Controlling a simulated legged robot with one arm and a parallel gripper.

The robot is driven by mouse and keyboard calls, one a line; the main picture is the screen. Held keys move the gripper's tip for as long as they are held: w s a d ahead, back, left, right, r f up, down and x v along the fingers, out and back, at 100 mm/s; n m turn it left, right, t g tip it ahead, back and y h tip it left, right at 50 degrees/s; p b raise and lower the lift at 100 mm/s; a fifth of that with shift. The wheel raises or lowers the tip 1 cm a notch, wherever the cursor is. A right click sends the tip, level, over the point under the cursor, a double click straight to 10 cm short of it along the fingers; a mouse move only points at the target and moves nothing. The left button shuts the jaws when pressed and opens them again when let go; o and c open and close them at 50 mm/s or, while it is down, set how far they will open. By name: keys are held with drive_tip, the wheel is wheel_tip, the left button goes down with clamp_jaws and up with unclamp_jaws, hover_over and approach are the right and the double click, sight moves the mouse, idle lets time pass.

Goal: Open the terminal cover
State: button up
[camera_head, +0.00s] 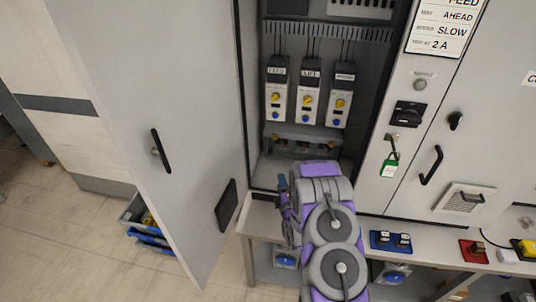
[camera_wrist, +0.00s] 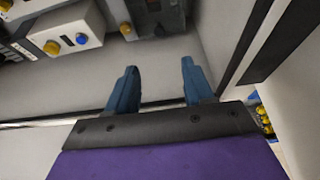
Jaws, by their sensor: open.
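The low grey terminal cover (camera_head: 305,143) spans the bottom of the open cabinet, below the three labelled modules, with dark and reddish parts showing behind it. It looks shut, though its lower edge is partly hidden by my arm. In the wrist view, a grey part at the top (camera_wrist: 155,18) may be one end of it; I cannot tell for sure. My gripper (camera_wrist: 158,82) is open and empty, its two blue fingers apart and pointing into the cabinet, short of that part. In the head view my gripper is mostly hidden by my arm, with a bit of blue showing.
The cabinet door (camera_head: 185,120) stands open at the left. Modules with yellow and blue knobs (camera_head: 307,95) are above the cover. A panel with a black switch (camera_head: 407,113) and green padlock (camera_head: 390,166) is at right. A bench with small trays (camera_head: 390,241) runs below.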

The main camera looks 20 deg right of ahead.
sight(271, 152)
drive_tip(key=b+x, duration=0.2)
drive_tip(key=x, duration=1.5)
drive_tip(key=shift+w+a, duration=0.15)
drive_tip(key=shift+c, duration=0.3)
clamp_jaws()
drive_tip(key=shift+a, duration=0.1)
